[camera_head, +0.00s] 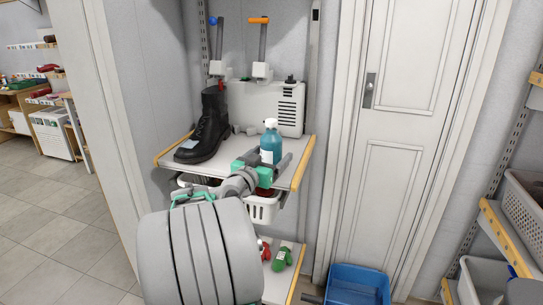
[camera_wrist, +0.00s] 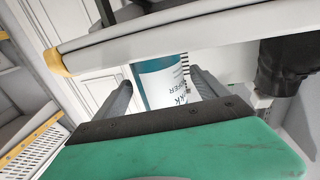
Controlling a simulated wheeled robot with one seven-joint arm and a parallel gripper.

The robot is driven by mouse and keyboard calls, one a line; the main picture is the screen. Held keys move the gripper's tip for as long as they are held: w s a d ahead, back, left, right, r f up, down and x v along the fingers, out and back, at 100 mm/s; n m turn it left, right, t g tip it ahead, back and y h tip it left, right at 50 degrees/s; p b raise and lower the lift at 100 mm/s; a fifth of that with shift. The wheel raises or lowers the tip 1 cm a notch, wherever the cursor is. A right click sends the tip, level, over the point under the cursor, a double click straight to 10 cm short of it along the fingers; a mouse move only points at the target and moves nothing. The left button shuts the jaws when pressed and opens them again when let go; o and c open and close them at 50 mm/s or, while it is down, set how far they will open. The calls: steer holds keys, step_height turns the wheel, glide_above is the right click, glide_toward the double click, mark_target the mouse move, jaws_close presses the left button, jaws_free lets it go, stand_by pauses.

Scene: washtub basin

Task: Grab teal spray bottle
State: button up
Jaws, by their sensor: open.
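The teal spray bottle (camera_head: 270,145) stands upright on the upper shelf, near its front edge, with a pale cap on top. In the wrist view the bottle (camera_wrist: 158,78) shows its teal side and white label between the two fingers. My gripper (camera_head: 268,160) is open at the bottle's lower part, with a finger to either side in the picture. In the wrist view my gripper (camera_wrist: 160,80) shows no clear finger contact. The bottle's lower end is partly hidden by the gripper in the head view, and its top is out of the wrist view.
A black boot (camera_head: 208,130) stands left of the bottle on the shelf (camera_head: 303,155). A white box-like appliance (camera_head: 265,103) is behind. A white basket (camera_head: 262,209) hangs below. A blue bin (camera_head: 357,285) is on the floor by the door.

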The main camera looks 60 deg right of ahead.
mark_target(275, 150)
steer(key=d, duration=0.3)
steer(key=shift+d, duration=0.3)
steer(key=shift+r, duration=0.1)
jaws_close()
stand_by(0.5)
